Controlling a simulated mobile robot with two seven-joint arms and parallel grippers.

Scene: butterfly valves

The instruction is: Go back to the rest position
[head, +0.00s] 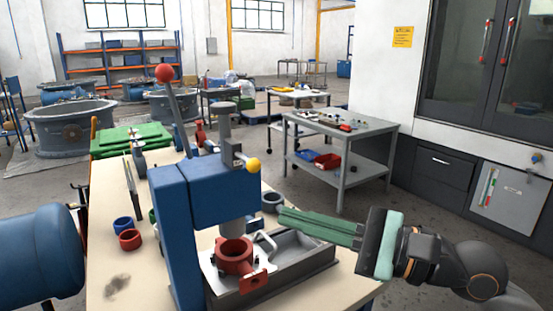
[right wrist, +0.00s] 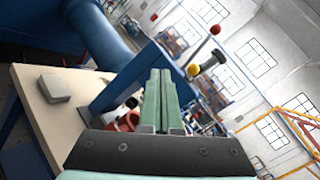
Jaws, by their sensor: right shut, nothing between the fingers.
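My right gripper (head: 285,217) reaches in from the right, with its green fingers pointing left beside the blue press (head: 208,195). The fingers are pressed together and hold nothing. In the right wrist view the shut fingers (right wrist: 158,75) point away from the camera, toward the press. My left gripper is not in view.
The press stands on a pale workbench (head: 115,262), with a grey tray (head: 318,243) beside the red part. A blue ring (head: 122,223) and a red ring (head: 130,239) lie at left. A large blue cylinder (head: 40,255) fills the left edge. A grey cart (head: 340,127) stands behind.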

